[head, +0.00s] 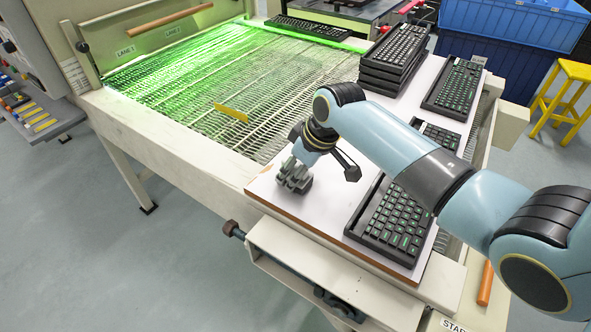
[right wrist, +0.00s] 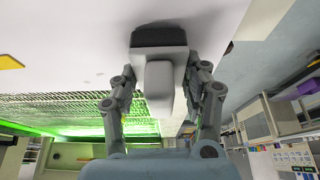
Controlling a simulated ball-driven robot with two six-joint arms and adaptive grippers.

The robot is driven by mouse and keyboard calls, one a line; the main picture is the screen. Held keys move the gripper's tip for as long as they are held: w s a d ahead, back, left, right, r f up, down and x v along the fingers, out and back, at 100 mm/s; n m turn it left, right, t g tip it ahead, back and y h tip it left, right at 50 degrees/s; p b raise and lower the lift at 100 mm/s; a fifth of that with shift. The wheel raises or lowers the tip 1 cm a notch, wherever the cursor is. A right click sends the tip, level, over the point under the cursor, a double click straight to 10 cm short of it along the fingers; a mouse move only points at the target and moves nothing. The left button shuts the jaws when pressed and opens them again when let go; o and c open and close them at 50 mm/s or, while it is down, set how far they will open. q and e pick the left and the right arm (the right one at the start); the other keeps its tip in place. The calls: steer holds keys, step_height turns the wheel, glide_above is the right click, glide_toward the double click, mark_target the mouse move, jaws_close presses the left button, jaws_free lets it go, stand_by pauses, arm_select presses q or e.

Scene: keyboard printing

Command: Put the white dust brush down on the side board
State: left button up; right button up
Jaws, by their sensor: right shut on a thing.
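My right gripper (head: 294,178) is low over the near left corner of the white side board (head: 322,213). In the right wrist view its fingers (right wrist: 163,95) are shut on the white dust brush (right wrist: 159,80), gripping its pale body from both sides. The brush's dark bristle end (right wrist: 160,36) points away from my palm towards the board. A shadow lies close beside the bristles; I cannot tell whether they touch the board. In the head view the brush is hidden by the gripper. My left gripper is not in view.
A keyboard in a dark tray (head: 390,225) lies right of the gripper on the board. Stacked keyboards (head: 393,58) and a single keyboard (head: 453,88) stand farther back. A green-lit wire conveyor (head: 215,85) adjoins on the left. The board around the gripper is clear.

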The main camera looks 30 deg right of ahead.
steer(key=shift+f, duration=0.1)
steer(key=o, duration=1.4)
steer(key=p+v, duration=0.1)
steer(key=v, duration=1.1)
steer(key=shift+s, duration=0.1)
